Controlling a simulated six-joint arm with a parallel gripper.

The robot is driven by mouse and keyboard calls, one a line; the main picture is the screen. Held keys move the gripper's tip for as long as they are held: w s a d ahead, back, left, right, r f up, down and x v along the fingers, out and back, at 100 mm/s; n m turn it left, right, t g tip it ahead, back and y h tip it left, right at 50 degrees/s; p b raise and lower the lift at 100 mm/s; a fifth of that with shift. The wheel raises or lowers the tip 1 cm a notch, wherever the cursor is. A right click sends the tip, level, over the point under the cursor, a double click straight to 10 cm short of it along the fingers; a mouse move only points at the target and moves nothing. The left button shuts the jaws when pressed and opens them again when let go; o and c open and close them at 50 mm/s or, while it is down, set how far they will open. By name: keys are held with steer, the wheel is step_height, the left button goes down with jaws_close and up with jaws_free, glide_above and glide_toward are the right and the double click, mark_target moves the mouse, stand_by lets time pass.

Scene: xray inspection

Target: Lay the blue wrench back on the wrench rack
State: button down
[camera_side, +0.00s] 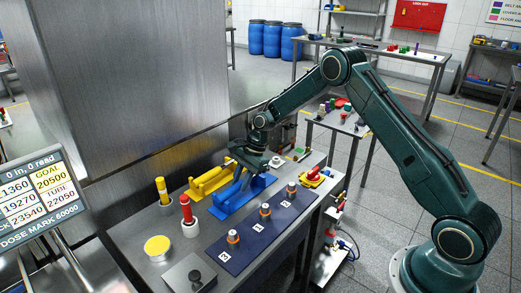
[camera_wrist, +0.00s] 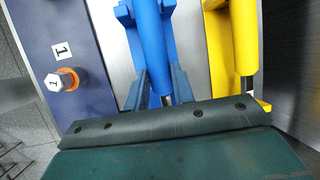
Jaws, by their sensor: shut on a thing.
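The blue wrench (camera_wrist: 150,40) shows in the wrist view as a thick blue handle with a thin dark end. My gripper (camera_wrist: 158,85) is shut on it, one finger on each side. In the side view my gripper (camera_side: 246,160) points down over the blue rack (camera_side: 257,184), with the blue wrench (camera_side: 230,191) lengthwise over that rack. The blue rack also shows under the wrench in the wrist view (camera_wrist: 124,13). I cannot tell whether the wrench touches the rack. The gripper hides part of both.
A yellow wrench (camera_wrist: 232,45) lies on a yellow rack (camera_side: 196,192) close beside. On the other side is a dark blue mat (camera_side: 240,255) with numbered, orange-collared posts (camera_side: 265,210). Red (camera_side: 186,208) and yellow (camera_side: 162,190) cylinders stand toward the near end. A metal wall (camera_side: 150,80) rises behind.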

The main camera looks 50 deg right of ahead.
steer(key=shift+f, duration=0.1)
steer(key=c, duration=1.1)
jaws_free()
steer(key=v, duration=1.3)
steer(key=shift+d+r, duration=0.2)
steer(key=shift+r, duration=0.15)
